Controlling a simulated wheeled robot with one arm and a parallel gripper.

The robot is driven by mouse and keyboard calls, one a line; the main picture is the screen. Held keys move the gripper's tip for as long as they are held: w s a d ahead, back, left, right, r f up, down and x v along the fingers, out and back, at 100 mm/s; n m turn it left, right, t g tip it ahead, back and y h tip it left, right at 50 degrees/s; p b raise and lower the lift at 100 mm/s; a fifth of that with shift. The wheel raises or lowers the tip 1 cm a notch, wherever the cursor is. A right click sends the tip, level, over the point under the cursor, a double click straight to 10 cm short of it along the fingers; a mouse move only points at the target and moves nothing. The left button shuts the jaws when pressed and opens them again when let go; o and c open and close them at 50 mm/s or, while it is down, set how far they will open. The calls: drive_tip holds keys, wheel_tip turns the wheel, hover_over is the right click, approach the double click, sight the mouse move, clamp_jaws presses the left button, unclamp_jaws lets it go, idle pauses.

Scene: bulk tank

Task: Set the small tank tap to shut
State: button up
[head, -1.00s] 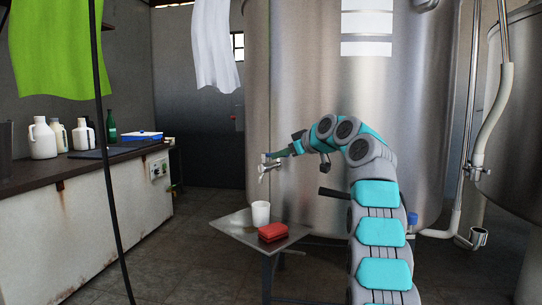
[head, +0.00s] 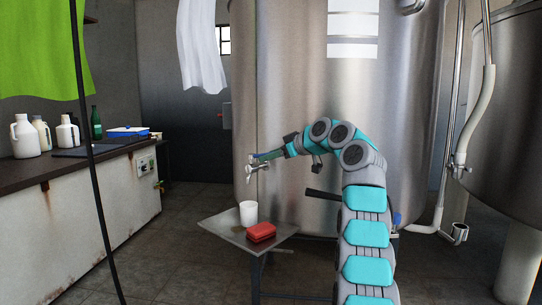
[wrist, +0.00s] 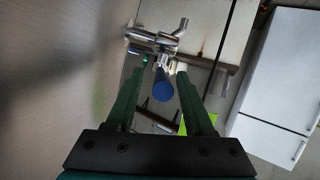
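A metal tap (head: 254,168) sticks out from the left side of the large steel tank (head: 300,100). In the wrist view the tap (wrist: 158,40) has a metal body and a blue lever handle (wrist: 163,88) pointing toward the camera. My gripper (head: 262,157) is at the tap in the head view. In the wrist view my gripper (wrist: 160,72) has its two green fingers apart, one on each side of the blue handle. I cannot tell whether either finger touches the handle.
A small metal table (head: 225,229) below the tap holds a white cup (head: 248,213) and a red block-like item (head: 261,232). A counter (head: 70,205) with jugs stands at the left. A dark hose (head: 92,160) hangs in front. Another tank (head: 510,110) stands right.

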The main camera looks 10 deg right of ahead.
idle(0.3)
drive_tip(key=b+v, duration=0.1)
drive_tip(key=v, duration=0.6)
drive_tip(key=shift+s+d+r, duration=0.15)
drive_tip(key=shift+s+d, duration=0.1)
drive_tip(key=shift+s, duration=0.05)
